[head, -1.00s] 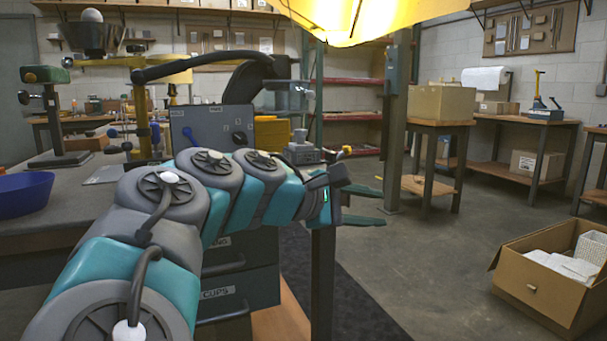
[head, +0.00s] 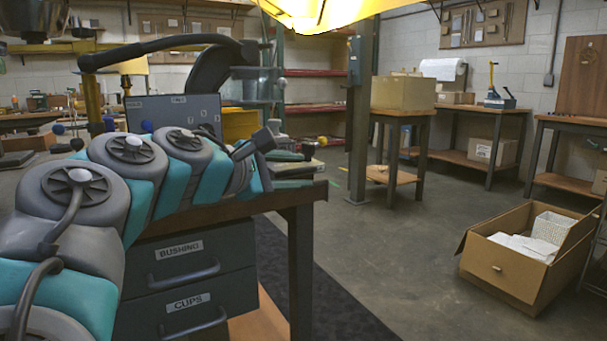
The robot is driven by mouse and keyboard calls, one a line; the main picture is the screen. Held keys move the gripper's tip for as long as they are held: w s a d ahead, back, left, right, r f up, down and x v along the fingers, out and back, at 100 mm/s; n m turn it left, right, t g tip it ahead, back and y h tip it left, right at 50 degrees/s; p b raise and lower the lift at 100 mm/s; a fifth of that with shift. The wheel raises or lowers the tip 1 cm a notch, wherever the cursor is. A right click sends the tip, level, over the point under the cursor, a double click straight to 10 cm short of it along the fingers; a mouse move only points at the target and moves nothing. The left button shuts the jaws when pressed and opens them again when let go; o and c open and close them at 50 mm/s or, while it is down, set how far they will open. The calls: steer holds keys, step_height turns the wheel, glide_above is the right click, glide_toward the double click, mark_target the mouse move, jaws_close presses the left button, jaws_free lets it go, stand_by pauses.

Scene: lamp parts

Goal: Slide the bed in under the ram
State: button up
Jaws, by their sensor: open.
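A press-like machine stands at the bench's far side, with a long black lever (head: 160,50) and a dark curved body (head: 228,78). A grey cylindrical part (head: 254,84), which may be the ram, sits at its right. I cannot tell how the two line up. My gripper (head: 302,170) is open, its dark green fingers pointing right near the bench's right corner. No contact with the block is clear.
A grey labelled panel (head: 173,112) stands behind my arm. Drawers marked BUSHING (head: 182,262) and CUPS (head: 188,308) are under the bench (head: 292,195). A yellow shade (head: 320,12) hangs overhead. An open carton (head: 525,262) lies on the floor at right; the floor between is clear.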

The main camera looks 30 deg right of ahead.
steer(key=shift+w+d+f, duration=0.15)
steer(key=shift+w+d, duration=0.05)
steer(key=shift+d, duration=0.35)
steer(key=c, duration=0.7)
jaws_close()
steer(key=shift+f, duration=0.1)
